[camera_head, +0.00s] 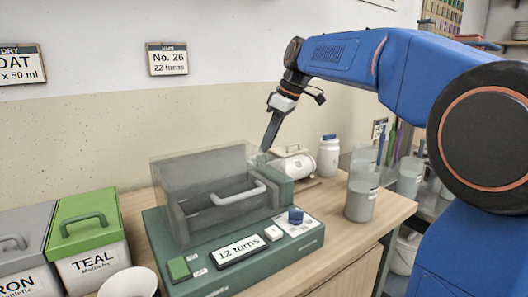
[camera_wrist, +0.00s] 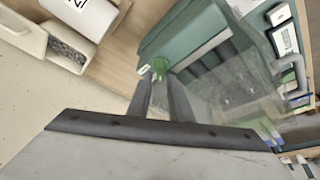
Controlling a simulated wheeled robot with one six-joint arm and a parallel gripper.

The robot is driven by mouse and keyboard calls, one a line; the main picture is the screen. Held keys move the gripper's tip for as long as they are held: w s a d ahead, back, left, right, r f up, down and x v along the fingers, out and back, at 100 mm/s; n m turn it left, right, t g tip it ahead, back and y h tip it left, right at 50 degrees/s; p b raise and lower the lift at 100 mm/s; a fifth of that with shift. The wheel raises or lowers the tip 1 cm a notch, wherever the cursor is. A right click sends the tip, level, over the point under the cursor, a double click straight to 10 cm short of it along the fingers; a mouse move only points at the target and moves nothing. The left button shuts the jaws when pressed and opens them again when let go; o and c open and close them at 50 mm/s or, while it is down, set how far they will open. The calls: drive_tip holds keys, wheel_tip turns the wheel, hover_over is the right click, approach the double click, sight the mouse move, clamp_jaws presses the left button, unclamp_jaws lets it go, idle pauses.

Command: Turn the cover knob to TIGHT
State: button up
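The machine (camera_head: 225,265) is a green box with a clear cover (camera_head: 200,165) over a dark slotted interior and a pale handle (camera_head: 238,195). A small green knob (camera_wrist: 160,65) shows in the wrist view on the machine's side, with a white label beside it; I cannot read it. My gripper (camera_head: 266,149) points down at the cover's back right corner. In the wrist view its two dark fingers (camera_wrist: 161,80) end at the knob, with a gap between them. I cannot tell whether they touch it. In the head view the fingertips hide the knob.
A display (camera_head: 238,250) reads "12 turns". A white jar (camera_head: 328,157) and a grey cup (camera_head: 361,195) stand to the right. A green TEAL bucket (camera_head: 88,240) stands left.

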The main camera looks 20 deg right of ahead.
drive_tip(key=shift+x, duration=1.8)
drive_tip(key=shift+c, duration=0.4)
clamp_jaws()
drive_tip(key=shift+m, duration=0.3)
drive_tip(key=shift+s+a+m+t+h, duration=0.1)
drive_tip(key=shift+m+t+h, duration=0.3)
drive_tip(key=shift+m, duration=0.8)
drive_tip(key=shift+s+a+m+t+h, duration=0.1)
drive_tip(key=shift+m+t+h, duration=0.25)
drive_tip(key=shift+m, duration=0.85)
